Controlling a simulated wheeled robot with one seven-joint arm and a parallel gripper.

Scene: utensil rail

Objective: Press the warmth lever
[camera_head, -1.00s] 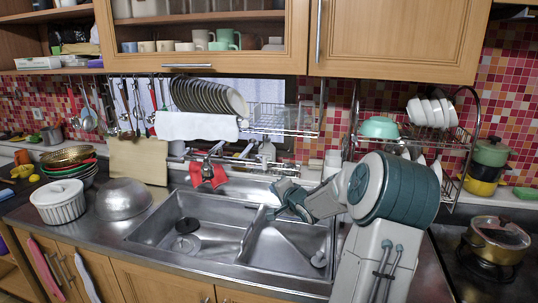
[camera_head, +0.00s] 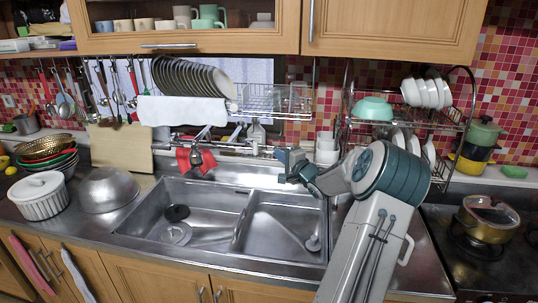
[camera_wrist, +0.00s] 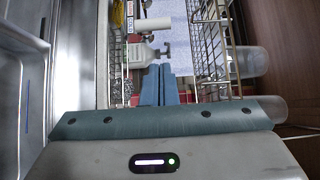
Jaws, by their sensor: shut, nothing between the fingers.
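The sink (camera_head: 190,210) lies below, empty but for drain parts. A wire dish rack (camera_head: 275,100) hangs above my gripper, and another rack (camera_head: 410,115) with bowls stands right. A soap bottle (camera_head: 257,134) is behind my gripper. A metal bowl (camera_head: 108,189) sits left of the sink.

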